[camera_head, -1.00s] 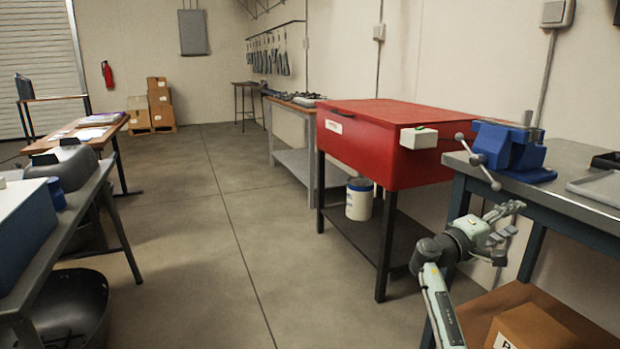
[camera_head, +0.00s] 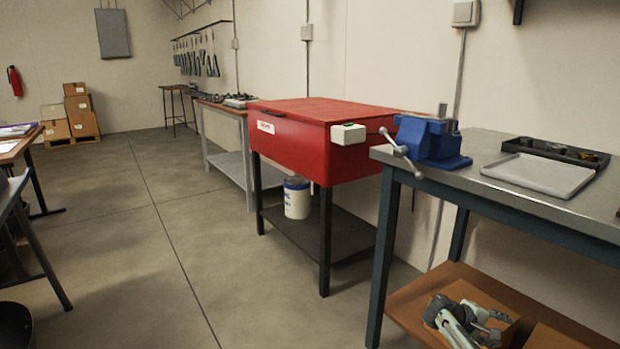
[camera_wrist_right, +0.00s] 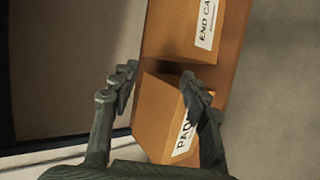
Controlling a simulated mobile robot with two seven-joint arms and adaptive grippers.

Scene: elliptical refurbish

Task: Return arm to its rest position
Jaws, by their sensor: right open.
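My right gripper (camera_head: 492,327) is low at the bottom right of the head view, in front of the workbench's lower shelf and overlapping a cardboard box there. In the right wrist view its two dark fingers (camera_wrist_right: 165,95) stand apart with nothing held between them. Beyond the fingers are a cardboard box (camera_wrist_right: 158,110) with a white label and another box (camera_wrist_right: 190,30) labelled "END CA". My left gripper does not show.
The workbench (camera_head: 560,215) at right carries a blue vise (camera_head: 430,142) and a grey tray (camera_head: 540,174). Its lower shelf (camera_head: 410,300) holds boxes. A red cabinet (camera_head: 310,140) stands beside it, with a white bucket (camera_head: 297,198) underneath. The floor (camera_head: 150,240) at centre-left is clear.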

